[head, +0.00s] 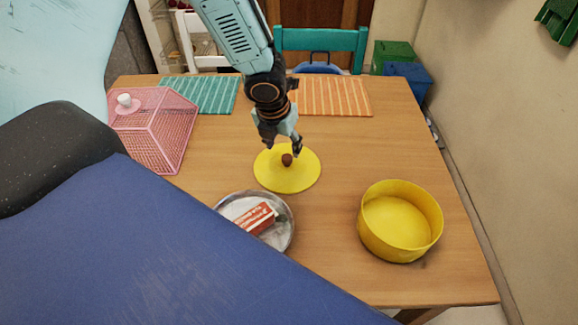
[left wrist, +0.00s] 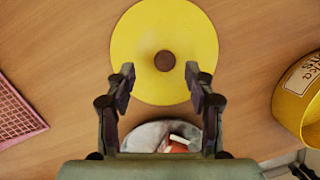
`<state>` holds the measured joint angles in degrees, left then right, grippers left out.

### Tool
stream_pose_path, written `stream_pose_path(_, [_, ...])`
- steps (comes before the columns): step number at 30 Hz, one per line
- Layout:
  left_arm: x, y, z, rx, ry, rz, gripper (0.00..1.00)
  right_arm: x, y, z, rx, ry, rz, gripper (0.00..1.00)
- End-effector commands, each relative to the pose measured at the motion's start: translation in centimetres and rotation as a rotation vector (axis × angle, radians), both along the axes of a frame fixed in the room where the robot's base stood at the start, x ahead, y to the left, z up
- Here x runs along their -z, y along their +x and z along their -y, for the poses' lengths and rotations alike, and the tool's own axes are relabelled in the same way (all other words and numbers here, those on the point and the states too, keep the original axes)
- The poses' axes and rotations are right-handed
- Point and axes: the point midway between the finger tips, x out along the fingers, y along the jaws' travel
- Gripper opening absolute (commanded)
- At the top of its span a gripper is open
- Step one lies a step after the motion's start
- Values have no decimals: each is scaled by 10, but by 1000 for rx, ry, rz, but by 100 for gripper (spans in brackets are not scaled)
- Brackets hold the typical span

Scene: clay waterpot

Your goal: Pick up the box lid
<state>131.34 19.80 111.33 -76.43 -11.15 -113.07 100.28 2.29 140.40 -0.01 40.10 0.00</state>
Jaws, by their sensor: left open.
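The box lid (head: 290,178) is a flat round yellow disc lying on the wooden table, with a small brown knob (head: 287,160) at its middle. The lid also shows in the left wrist view (left wrist: 140,60), with the knob (left wrist: 165,61) near its centre. My left gripper (head: 282,148) is over the lid, close to the knob, pointing down. In the left wrist view its fingers (left wrist: 160,75) are apart with nothing between them, and the knob shows just beyond the fingertips. The open yellow round box (head: 400,220) stands to the right on the table.
A metal plate (head: 226,209) holding a red and white packet (head: 255,218) lies just in front of the lid. A pink mesh cover (head: 155,125) stands at the left. Teal (head: 200,93) and orange (head: 333,96) striped mats lie at the back. Bare table lies between lid and box.

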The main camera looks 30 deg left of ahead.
Motion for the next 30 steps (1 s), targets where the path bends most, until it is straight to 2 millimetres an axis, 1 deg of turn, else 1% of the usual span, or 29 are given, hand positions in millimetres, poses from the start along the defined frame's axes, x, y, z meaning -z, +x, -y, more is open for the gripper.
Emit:
stream_pose_path(1, [5,0,0,1,1,-1,54,3,0,0,0,0,0,40])
stream_pose_path(5, [14,3,3,3,2,1,54,9,0,0,0,0,0,40])
stream_pose_path(9, [35,8,6,5,2,-1,54,20,0,0,0,0,0,40])
stream_pose_path(13, [51,14,6,1,0,0,54,26,0,0,0,0,0,40])
stream_pose_path(15, [54,16,6,2,1,1,54,27,0,0,0,0,0,40])
stream_pose_path(21, [53,17,6,2,1,2,53,25,0,0,0,0,0,40])
stream_pose_path(30, [52,17,6,2,1,1,28,25,0,0,0,0,0,40])
